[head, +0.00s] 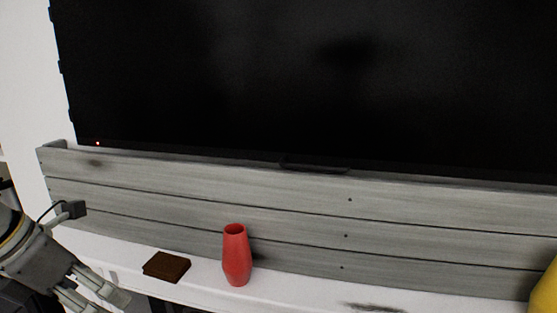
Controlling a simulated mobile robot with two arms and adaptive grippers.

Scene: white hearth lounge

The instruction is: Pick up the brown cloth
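The brown cloth (167,266) lies folded in a flat square on the white mantel shelf (205,278), near its front edge. My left gripper (103,299) comes in at the lower left of the head view. It is to the left of the cloth and apart from it, with a gap between its fingers and nothing seen between them. My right gripper is not in the head view.
A red vase (237,255) stands upright just right of the cloth. A yellow object (545,292) is cut off at the right edge. Grey wooden planks (300,218) and a large black television (310,80) rise behind the shelf. A dark smudge marks the shelf right of the vase.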

